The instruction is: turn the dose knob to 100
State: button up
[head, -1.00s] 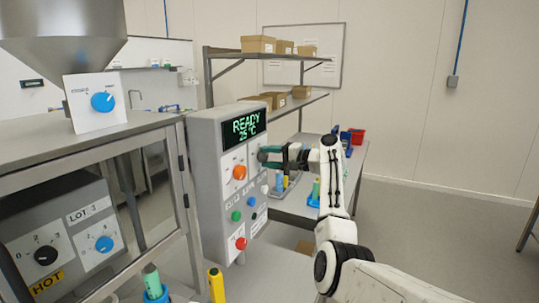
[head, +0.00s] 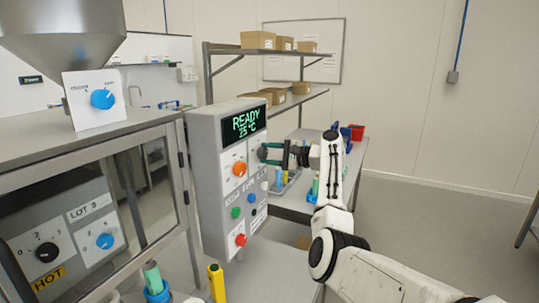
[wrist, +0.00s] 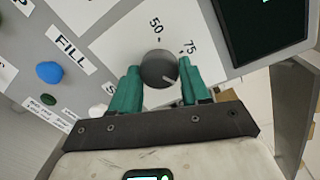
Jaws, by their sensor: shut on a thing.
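The dose knob (wrist: 158,68) is dark grey and round, on a white plate with 50 and 75 printed by it. Its white mark points to the lower right in the wrist view, past the 75 side; no 100 label shows, and that side is hidden by the right finger. My gripper (wrist: 159,72) has green fingers, one on each side of the knob, shut on it. In the head view my gripper (head: 264,153) reaches the upper right of the control panel's front, and the knob is mostly hidden by the fingers.
The grey control panel (head: 208,175) has a display reading READY 25 °C, an orange knob (head: 239,169) and several coloured buttons. A blue button (wrist: 49,72) by the FILL label is left of the gripper. Bench and shelves stand behind; floor at right is clear.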

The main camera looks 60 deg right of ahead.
jog(key=shift+d+f, duration=0.1)
jog(key=o, duration=1)
jog(key=shift+o, duration=0.2)
jog(key=shift+s, duration=0.1)
jog(key=s+d+b, duration=0.1)
jog(key=s+b, duration=0.2)
jog(key=s, duration=0.7)
jog(key=shift+s+r, duration=0.3)
jog(key=shift+r, duration=0.05)
jog(key=shift+d, duration=0.15)
